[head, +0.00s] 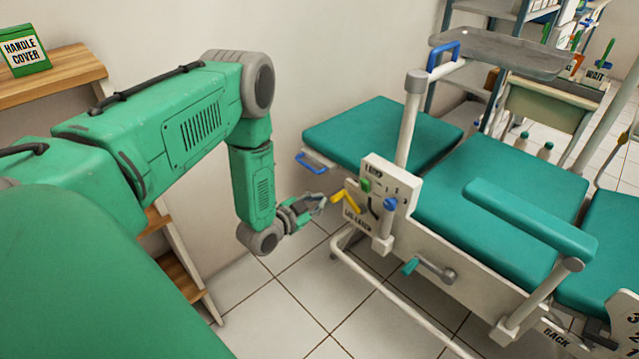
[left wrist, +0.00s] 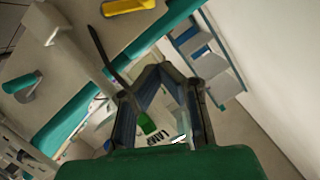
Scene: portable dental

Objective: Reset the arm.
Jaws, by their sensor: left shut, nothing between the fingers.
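My green left arm reaches in from the left in the head view. Its left gripper (head: 318,203) is shut and empty, just left of the white lever panel (head: 383,190) on the dental chair. A yellow lever (head: 345,203) sticks out from that panel close to the fingertips; I cannot tell in the head view whether they touch it. In the left wrist view the fingers (left wrist: 163,72) come together at the tips with nothing held, and the yellow lever (left wrist: 128,5) shows at the top edge, apart from them. My right gripper is not in view.
The chair's teal seat pad (head: 500,205) and leg pad (head: 375,135) lie right of the gripper. A blue handle (head: 312,162) sits above it. A grey tray (head: 500,52) stands on a post. A wooden shelf (head: 50,75) is at left. The tiled floor (head: 290,300) below is clear.

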